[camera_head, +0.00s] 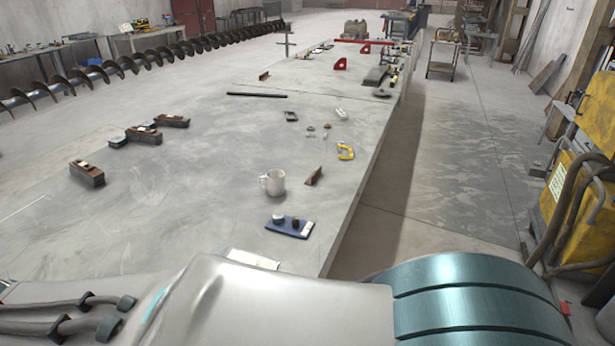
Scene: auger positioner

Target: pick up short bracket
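A small rust-brown angle piece (314,177), which looks like a bracket, stands on the long grey table (215,190) near its right edge, just right of a white mug. A similar small brown piece (264,76) stands farther back on the table, near a dark bar. I cannot tell for sure which of them is the short bracket. My gripper is not in view. Only a grey and teal part of my arm shows across the bottom, and it hides the near end of the table.
The white mug (272,182), a blue plate with small parts (290,226) and a yellow clamp (346,152) surround the nearer brown piece. Wooden planes (87,173) lie at left. The floor aisle (440,190) right of the table is clear, beside a yellow machine (575,215).

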